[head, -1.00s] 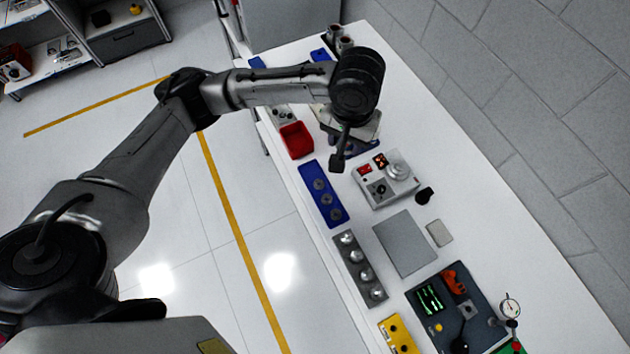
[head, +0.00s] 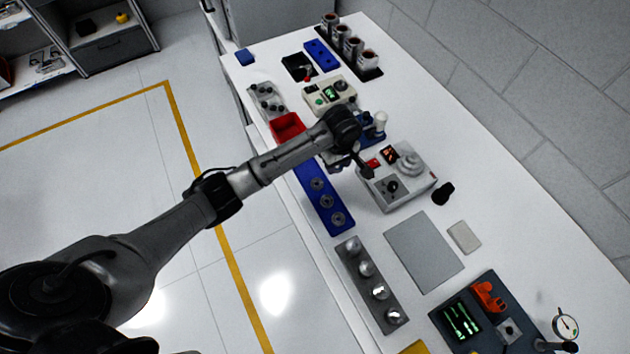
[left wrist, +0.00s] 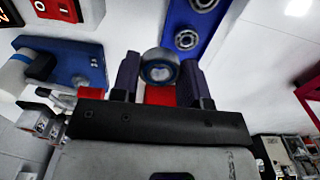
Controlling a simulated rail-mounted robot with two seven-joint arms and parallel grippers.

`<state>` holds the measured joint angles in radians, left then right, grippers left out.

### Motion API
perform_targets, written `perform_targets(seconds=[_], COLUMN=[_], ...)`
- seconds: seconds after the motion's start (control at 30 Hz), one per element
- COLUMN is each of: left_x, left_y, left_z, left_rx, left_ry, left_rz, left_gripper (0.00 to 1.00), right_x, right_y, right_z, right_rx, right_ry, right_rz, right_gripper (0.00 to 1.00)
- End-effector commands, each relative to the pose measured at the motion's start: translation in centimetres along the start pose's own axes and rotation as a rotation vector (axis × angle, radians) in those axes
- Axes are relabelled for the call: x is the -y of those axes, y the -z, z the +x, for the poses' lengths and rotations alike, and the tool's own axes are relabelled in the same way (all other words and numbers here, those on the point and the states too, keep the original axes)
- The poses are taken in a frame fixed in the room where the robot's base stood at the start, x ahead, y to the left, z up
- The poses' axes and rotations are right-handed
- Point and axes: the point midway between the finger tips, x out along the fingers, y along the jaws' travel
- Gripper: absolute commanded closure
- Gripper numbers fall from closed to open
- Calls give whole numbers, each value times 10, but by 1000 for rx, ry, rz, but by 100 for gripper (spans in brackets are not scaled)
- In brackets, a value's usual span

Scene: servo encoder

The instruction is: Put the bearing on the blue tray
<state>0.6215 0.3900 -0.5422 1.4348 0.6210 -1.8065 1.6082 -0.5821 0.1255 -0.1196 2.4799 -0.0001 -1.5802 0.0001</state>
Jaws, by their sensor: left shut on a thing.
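A small metal bearing (left wrist: 160,68) with a dark blue ring face is held between the fingers of my left gripper (left wrist: 159,78) in the left wrist view. In the head view this gripper (head: 338,164) is over the table at the upper end of the blue tray (head: 337,219); its wrist hides the fingertips and the bearing. The blue tray also shows at the top of the left wrist view (left wrist: 209,33), apart from the held bearing. Several round bearings (head: 326,201) sit in a row on the tray. My right gripper is not in view.
A red bin (head: 287,126) stands beyond the tray. A grey control box (head: 406,188) is to its right, and a blue fixture (head: 372,133) is behind my wrist. A grey strip with metal domes (head: 360,267) lies nearer. The grey mat (head: 423,250) is bare.

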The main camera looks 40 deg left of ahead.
Motion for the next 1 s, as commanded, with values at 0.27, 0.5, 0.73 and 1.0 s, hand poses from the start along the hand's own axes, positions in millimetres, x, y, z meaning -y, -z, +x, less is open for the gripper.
perform_targets(seconds=[0.27, 0.5, 0.73, 1.0], left_x=[30, 46, 50, 51], left_y=[52, 81, 89, 89], left_z=[35, 56, 62, 86], left_rx=[-3, -1, 0, 0], left_ry=[5, 2, 1, 3], left_rz=[-4, -2, 1, 0], left_gripper=[87, 87, 87, 87], right_x=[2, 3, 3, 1], right_y=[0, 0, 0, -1], right_z=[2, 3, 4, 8], right_rx=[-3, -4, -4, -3], right_ry=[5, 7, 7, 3], right_rz=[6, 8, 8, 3], right_gripper=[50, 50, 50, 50])
